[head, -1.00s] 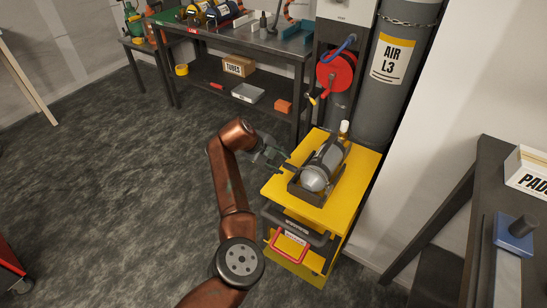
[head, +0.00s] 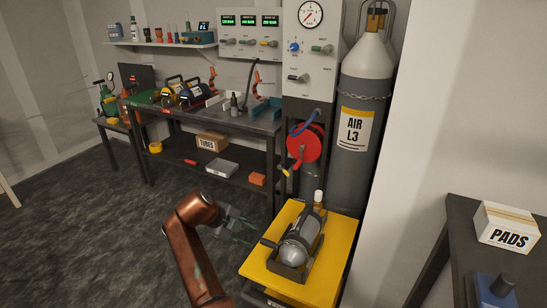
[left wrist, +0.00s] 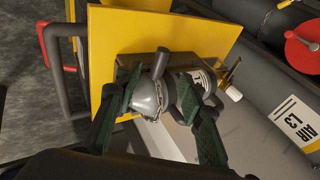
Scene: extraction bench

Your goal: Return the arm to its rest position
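My left arm comes in from below in the head view, and its left gripper (head: 250,232) is just left of a grey cylinder (head: 301,247). The cylinder lies in a dark cradle (head: 287,271) on a yellow cart (head: 335,253). In the left wrist view, the green-padded fingers of the left gripper (left wrist: 158,85) are spread apart, with the rounded grey end of the cylinder (left wrist: 147,98) showing between them. I see no grip on it; the exact gap is unclear. My right gripper is not in view.
A large air cylinder (head: 366,95) and a gauge panel (head: 309,50) stand behind the cart. A workbench (head: 235,119) with tools is at the back left. A dark bench with a PADS box (head: 507,229) is at right. Floor (head: 95,230) at left is clear.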

